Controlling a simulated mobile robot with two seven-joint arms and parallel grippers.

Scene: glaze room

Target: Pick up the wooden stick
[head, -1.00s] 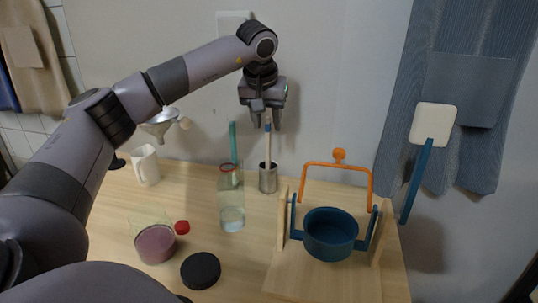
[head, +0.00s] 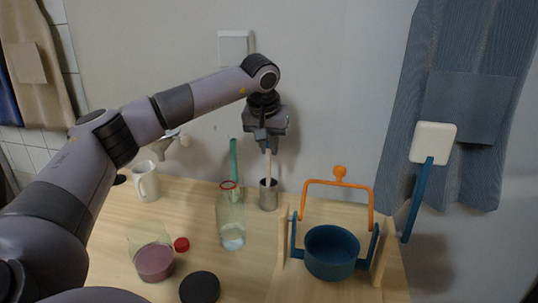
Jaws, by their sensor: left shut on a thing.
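The wooden stick (head: 268,169) stands nearly upright with its lower end inside a grey metal cup (head: 268,196) near the wall. My left gripper (head: 268,145) reaches down from above and is shut on the upper part of the stick, hiding its top. The stick's lower end is hidden in the cup. My right gripper is not in view.
A glass bottle (head: 230,222) with a red rim and a teal stick (head: 233,155) stand left of the cup. A blue pot (head: 331,253) hangs in a wooden stand with an orange handle (head: 339,183) at right. A white mug (head: 146,182), a purple-filled beaker (head: 154,262) and a black lid (head: 200,288) are at left.

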